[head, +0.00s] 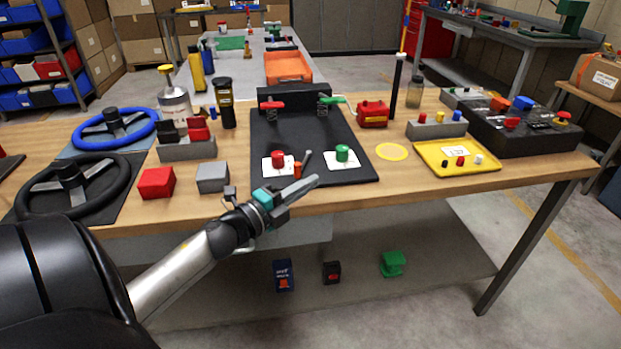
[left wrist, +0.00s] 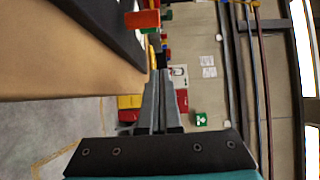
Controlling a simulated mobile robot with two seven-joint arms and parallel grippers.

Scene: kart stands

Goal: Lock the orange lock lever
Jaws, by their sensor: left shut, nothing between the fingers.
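Contact with the lever cannot be made out. My right gripper is not in view.
A red knob (head: 278,160) and a green knob (head: 342,153) sit on the cards either side of the lever. Red (head: 157,183) and grey (head: 212,178) blocks lie left of the panel. A yellow tray (head: 430,160) lies right. Open space lies before the table edge.

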